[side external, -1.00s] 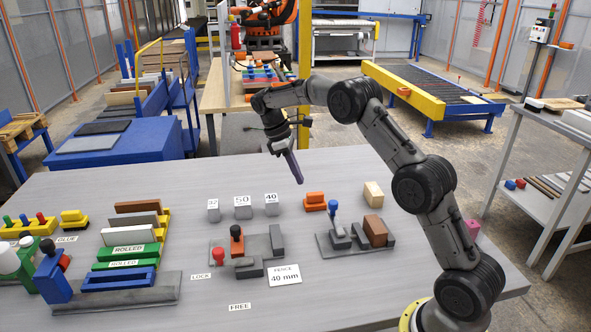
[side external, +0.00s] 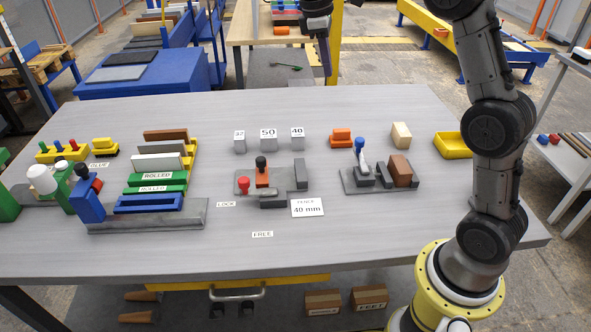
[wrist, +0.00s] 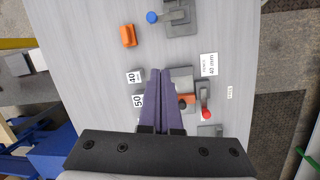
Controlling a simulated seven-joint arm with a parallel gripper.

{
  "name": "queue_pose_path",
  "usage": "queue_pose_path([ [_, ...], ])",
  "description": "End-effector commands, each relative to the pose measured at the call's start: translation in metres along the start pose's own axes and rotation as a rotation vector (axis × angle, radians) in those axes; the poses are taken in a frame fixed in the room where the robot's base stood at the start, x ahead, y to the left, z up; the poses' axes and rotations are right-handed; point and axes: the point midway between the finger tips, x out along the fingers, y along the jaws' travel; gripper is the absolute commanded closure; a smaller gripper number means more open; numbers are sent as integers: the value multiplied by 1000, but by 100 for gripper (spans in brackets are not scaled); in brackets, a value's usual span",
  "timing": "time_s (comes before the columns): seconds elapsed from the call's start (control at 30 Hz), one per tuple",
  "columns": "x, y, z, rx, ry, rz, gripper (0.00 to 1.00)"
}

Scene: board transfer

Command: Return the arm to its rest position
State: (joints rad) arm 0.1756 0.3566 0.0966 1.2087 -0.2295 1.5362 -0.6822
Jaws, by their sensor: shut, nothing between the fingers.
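My gripper (side external: 327,72) is at the top of the side view, partly cut off by the frame edge. Its long dark purple fingers point down and appear well above the table. In the wrist view my gripper (wrist: 160,72) shows its two fingers together, with nothing held between them. My arm stands raised at the right side of the side view. The fixture with the orange block and red knob (side external: 244,185) is on the table and is partly hidden behind the fingers in the wrist view.
The grey table (side external: 340,240) holds a rack of boards (side external: 158,165), a second fixture with a blue-knobbed lever (side external: 360,145), number blocks (side external: 268,139), an orange block (side external: 341,137) and a yellow tray (side external: 452,146). The table's front middle is mostly clear.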

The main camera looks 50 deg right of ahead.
Motion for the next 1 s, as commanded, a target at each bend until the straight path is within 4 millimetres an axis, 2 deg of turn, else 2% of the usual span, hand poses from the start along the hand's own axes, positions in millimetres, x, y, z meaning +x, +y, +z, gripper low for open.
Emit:
queue_pose_path([
  [0.03,-18,-14,12,1,34,19,100],
  [0.2,-55,-62,49,31,146,64,100],
  [0.33,-68,-101,79,69,238,87,100],
  [0.47,-68,-140,109,119,333,98,100],
  [0.57,-58,-169,131,166,407,96,100],
  [0.73,-23,-218,161,276,531,65,100],
  [0.9,22,-248,172,408,596,4,100],
  [1.0,42,-255,170,484,594,-38,100],
])
